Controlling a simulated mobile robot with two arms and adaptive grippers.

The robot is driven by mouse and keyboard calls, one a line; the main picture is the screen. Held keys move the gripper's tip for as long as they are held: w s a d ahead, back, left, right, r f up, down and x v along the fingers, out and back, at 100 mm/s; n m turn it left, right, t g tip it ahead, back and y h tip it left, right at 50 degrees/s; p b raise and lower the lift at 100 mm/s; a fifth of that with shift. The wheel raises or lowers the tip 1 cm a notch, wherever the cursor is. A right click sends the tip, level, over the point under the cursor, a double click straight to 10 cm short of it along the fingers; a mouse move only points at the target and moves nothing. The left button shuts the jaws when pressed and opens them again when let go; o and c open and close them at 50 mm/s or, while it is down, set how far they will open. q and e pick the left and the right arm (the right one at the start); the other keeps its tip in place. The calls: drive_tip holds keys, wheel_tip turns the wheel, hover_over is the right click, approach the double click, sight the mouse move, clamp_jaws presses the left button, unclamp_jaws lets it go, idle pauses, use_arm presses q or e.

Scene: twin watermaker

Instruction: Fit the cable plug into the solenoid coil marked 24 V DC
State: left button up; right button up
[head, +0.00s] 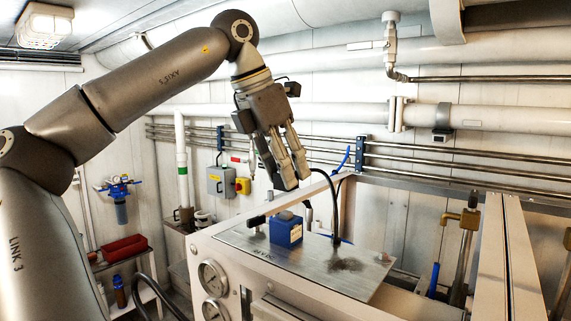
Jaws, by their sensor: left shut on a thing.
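My left gripper (290,177) is high above the metal plate (318,262), pointing down, and is shut on the cable plug, which its fingers mostly hide. The black cable (333,198) arcs from the gripper down to the right part of the plate. A blue solenoid coil (287,231) stands upright on the plate, below the gripper and apart from it. I cannot read a voltage marking on the coil. A small black part (257,221) sits just left of the coil. My right gripper is out of view.
Two gauges (213,278) are on the cabinet's front. A frame post (487,255) and a brass valve (463,217) stand at the right. Pipes (460,148) run along the back wall. The plate's right part is mostly bare, with a dark smudge.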

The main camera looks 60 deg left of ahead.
sight(280, 183)
use_arm(q)
drive_tip(key=o, duration=0.5)
drive_tip(key=c, duration=0.3)
drive_tip(key=shift+f+b, duration=1.15)
drive_tip(key=shift+f, duration=0.5)
drive_tip(key=shift+c, duration=0.2)
drive_tip(key=shift+p, duration=0.4)
drive_tip(key=shift+f+b, duration=0.9)
drive_tip(key=shift+f, duration=0.2)
